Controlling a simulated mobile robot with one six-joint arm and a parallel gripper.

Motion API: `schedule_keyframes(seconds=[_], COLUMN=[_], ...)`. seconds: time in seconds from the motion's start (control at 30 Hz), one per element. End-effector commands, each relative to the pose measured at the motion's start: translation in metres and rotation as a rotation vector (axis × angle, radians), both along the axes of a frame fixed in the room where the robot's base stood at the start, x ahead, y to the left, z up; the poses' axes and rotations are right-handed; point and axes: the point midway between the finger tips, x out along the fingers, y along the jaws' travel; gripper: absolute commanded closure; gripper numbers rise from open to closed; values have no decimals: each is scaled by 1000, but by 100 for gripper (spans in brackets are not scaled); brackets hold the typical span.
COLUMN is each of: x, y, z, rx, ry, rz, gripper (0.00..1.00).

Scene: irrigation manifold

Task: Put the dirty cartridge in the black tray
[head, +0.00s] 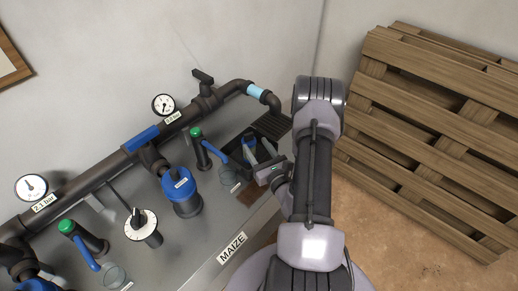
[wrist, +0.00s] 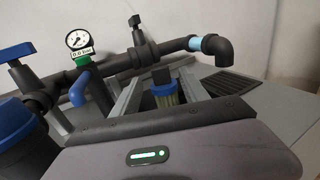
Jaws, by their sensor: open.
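The black tray (head: 232,141) sits on the bench at the right end of the pipework in the head view. My gripper (wrist: 158,92) reaches over it, its two grey fingers apart. A cartridge (wrist: 163,94) with a dark square cap and a pale yellowish body stands roughly upright between the fingers in the wrist view, with no clear contact. It appears to be in or over the tray; its lower end is hidden by my gripper's body. In the head view my gripper (head: 258,151) shows small, with blue and grey parts that are hard to separate.
A dark pipe with a blue valve (head: 141,138) and gauges runs along the wall. A blue filter housing (head: 181,191) and green-topped fittings (head: 196,133) with blue levers stand left of the tray. A dark grate (head: 272,125) lies behind it. Wooden pallets (head: 435,120) lean at right.

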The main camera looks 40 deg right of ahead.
Motion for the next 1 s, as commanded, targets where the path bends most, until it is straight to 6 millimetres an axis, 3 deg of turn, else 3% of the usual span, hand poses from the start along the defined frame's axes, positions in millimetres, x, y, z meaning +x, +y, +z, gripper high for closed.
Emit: schedule_keyframes(seconds=[0.2, 0.3, 0.37, 0.47, 0.5, 0.57, 0.6, 0.63, 0.7, 0.73, 0.8, 0.87, 1.0], x=[-22, -19, -5, 33, 42, 37, 21, 2, -57, -83, -134, -160, -169], y=[7, 10, 24, 94, 139, 215, 266, 303, 367, 383, 394, 383, 343], z=[0, 4, 23, 90, 124, 168, 191, 204, 216, 215, 207, 202, 219], rx=[0, -4, -21, -89, -134, -228, -310, -391, -634, -761, -1104, -1425, -2051], ry=[-1, -7, -32, -108, -136, -152, -144, -127, -47, 1, 133, 247, 420], rz=[0, 16, 91, 401, 581, 875, 1079, 1236, 1569, 1685, 1876, 1932, 1767], gripper=[48, 48, 48, 48, 48, 48, 48, 48, 48, 48, 48, 48, 48])
